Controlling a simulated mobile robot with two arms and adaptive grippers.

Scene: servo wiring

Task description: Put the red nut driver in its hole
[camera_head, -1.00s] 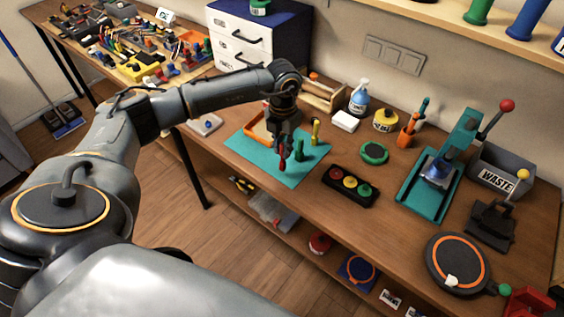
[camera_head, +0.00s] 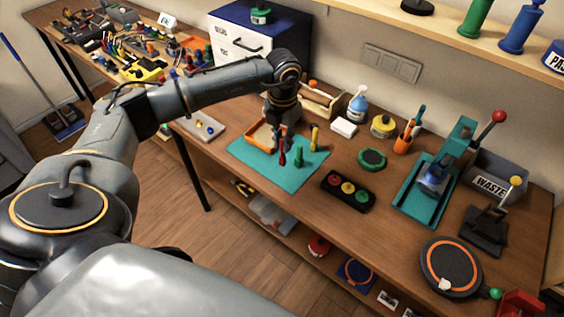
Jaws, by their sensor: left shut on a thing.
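My left gripper (camera_head: 281,140) is over the teal mat (camera_head: 268,173), pointing down. It is shut on the red nut driver (camera_head: 282,156), which hangs roughly upright below the fingers. The gripper partly hides its upper part. A black block (camera_head: 330,197) with red, yellow and green round spots lies to the right of the mat. My right gripper is out of view.
An orange tray (camera_head: 258,138) lies behind the gripper. A green round pad (camera_head: 372,159), a white block (camera_head: 344,127) and an orange pen cup (camera_head: 403,144) stand to the right. A teal press (camera_head: 412,208) is farther right. The table front beside the black block is clear.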

